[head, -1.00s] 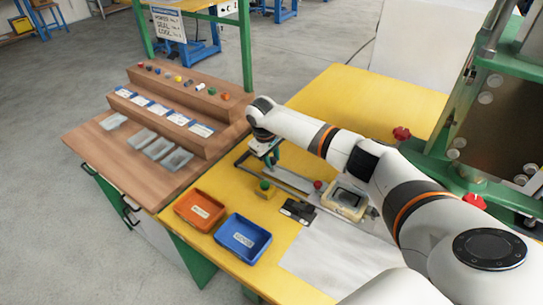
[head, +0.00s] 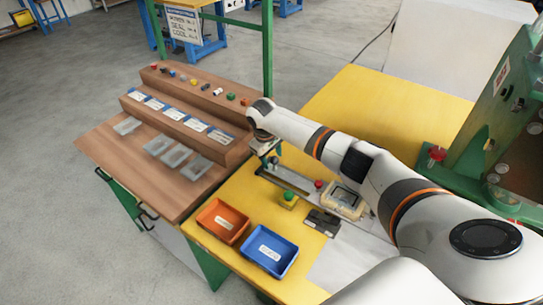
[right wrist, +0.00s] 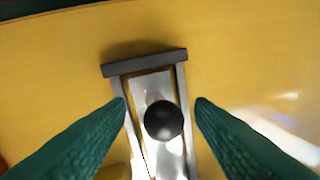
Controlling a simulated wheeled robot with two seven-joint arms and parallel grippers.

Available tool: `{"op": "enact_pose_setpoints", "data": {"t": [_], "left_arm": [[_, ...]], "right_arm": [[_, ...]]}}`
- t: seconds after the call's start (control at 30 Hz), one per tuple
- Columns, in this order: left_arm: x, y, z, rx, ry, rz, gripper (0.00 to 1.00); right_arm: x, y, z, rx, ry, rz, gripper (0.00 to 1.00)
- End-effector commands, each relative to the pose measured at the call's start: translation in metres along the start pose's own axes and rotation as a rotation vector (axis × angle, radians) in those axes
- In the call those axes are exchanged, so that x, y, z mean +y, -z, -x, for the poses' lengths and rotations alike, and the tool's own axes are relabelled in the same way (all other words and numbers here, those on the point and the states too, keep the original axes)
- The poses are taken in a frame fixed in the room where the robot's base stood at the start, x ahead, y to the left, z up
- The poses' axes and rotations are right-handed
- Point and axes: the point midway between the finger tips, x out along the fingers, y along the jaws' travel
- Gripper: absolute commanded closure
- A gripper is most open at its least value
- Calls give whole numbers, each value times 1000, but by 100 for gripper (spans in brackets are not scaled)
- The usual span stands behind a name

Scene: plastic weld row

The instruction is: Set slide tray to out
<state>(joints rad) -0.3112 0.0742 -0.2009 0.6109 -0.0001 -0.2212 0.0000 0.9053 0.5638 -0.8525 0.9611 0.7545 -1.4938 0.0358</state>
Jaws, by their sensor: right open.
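The slide tray, a pale block with a dark rectangular frame (head: 346,197), sits on its rail frame (head: 284,184) on the yellow table in the head view. My right gripper (head: 270,160) is over the rail's far left end. In the right wrist view, a round black knob (right wrist: 163,121) on a metal plate lies between the two green fingers of my right gripper (right wrist: 159,104). The fingers are apart, with a gap on each side of the knob. A dark grey end bar (right wrist: 145,62) crosses the rail's end beyond the plate. My left gripper is not in view.
An orange bin (head: 222,221) and a blue bin (head: 269,251) stand at the table's front edge. A green button (head: 288,195) and a black block (head: 322,222) sit beside the rail. A green machine frame (head: 470,165) stands at the right.

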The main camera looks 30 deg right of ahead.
Motion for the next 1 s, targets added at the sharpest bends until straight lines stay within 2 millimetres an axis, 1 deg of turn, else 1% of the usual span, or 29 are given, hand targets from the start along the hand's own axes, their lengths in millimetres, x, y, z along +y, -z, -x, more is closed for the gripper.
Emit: {"op": "enact_pose_setpoints", "data": {"t": [0.13,0.27,0.37,0.6,0.7,0.83,1.0], "left_arm": [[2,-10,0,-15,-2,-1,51],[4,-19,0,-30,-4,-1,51],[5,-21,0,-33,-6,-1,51],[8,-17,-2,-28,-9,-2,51],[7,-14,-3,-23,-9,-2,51],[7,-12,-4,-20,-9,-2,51],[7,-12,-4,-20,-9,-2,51]], "right_arm": [[0,1,2,2,0,0,51],[0,0,17,0,1,1,51],[0,-1,37,-3,0,2,51],[1,-1,88,-3,1,2,51],[1,-1,103,-2,1,1,51],[2,-1,116,-2,1,1,51],[2,-1,121,1,1,1,51]]}}
